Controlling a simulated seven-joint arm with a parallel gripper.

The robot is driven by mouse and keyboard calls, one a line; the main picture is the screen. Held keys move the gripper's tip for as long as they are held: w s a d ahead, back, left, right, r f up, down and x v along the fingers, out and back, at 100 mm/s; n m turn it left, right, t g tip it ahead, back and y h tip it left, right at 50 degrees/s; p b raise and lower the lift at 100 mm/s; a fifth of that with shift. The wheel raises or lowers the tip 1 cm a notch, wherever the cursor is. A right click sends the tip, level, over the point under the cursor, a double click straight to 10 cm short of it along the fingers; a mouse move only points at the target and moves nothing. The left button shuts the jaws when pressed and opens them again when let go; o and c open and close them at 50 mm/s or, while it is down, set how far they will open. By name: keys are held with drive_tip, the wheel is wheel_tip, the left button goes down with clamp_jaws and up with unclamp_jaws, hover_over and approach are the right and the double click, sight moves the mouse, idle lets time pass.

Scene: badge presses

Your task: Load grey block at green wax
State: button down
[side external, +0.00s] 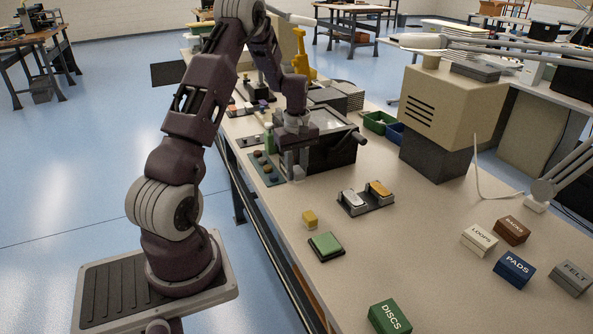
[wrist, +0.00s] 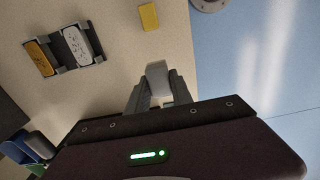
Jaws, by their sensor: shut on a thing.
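My gripper (side external: 290,165) is shut on a small grey block (side external: 298,174), just in front of the dark press. In the wrist view the grey block (wrist: 157,70) sits between the fingertips (wrist: 158,90), and its far end sticks out. A square green pad (side external: 326,244) on a dark base lies nearer the front of the table; it looks like the green wax. It is well apart from my gripper and does not show in the wrist view. Whether the block touches the table is hard to tell.
A yellow block (side external: 310,218) stands behind the green pad. A dark holder (side external: 351,210) carries a silver pad (side external: 353,199) and an amber pad (side external: 379,188). Labelled boxes, including green DISCS (side external: 390,317), stand at right. The press (side external: 333,150) is close to my gripper.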

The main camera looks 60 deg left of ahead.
sight(327, 241)
drive_tip(key=d+m, duration=0.1)
drive_tip(key=d, duration=0.2)
drive_tip(key=d+m, duration=0.2)
drive_tip(key=d, duration=0.1)
drive_tip(key=w+d+m, duration=0.1)
drive_tip(key=d, duration=0.2)
drive_tip(key=shift+f, duration=0.3)
drive_tip(key=d+m, duration=0.5)
drive_tip(key=d, duration=0.4)
drive_tip(key=shift+s+f, duration=0.2)
drive_tip(key=shift+f, duration=1.4)
drive_tip(key=shift+s+f, duration=0.15)
drive_tip(key=shift+f, duration=1.4)
drive_tip(key=shift+f, duration=0.55)
wheel_tip(327, 241, up, 7)
